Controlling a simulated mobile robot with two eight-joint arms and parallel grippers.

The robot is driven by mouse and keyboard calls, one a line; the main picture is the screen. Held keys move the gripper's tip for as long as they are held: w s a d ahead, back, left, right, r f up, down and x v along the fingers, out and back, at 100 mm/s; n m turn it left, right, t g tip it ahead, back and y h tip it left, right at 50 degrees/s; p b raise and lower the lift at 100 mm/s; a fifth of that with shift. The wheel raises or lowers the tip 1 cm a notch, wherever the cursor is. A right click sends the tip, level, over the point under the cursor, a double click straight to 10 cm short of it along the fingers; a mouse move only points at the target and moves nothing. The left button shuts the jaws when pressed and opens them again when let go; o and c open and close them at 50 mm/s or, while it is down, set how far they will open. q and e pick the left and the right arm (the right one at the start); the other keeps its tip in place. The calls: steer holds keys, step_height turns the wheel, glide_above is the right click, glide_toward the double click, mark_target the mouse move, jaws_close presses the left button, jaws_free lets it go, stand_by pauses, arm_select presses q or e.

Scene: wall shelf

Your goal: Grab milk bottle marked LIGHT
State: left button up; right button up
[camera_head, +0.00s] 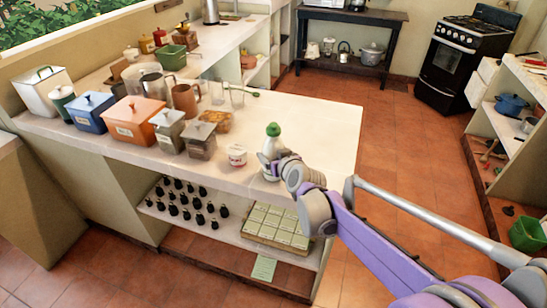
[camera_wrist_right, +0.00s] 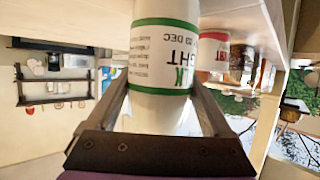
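The white milk bottle (camera_head: 268,148) with a green cap is upright at the front edge of the counter in the head view. In the right wrist view, which is upside down, the milk bottle (camera_wrist_right: 163,62) shows green and black label print with "LIGHT" partly readable. My right gripper (camera_wrist_right: 162,88) has one finger along each side of the bottle, both looking in contact with it. My left gripper is not in view.
A small white tub with a red label (camera_head: 236,155) stands just left of the bottle. Canisters, including an orange box (camera_head: 135,121), and copper jugs crowd the counter's left. The counter (camera_head: 325,120) is clear to the right. Dark bottles (camera_head: 187,200) stand on the shelf below.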

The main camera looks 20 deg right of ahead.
jaws_close()
steer(key=shift+r, duration=0.1)
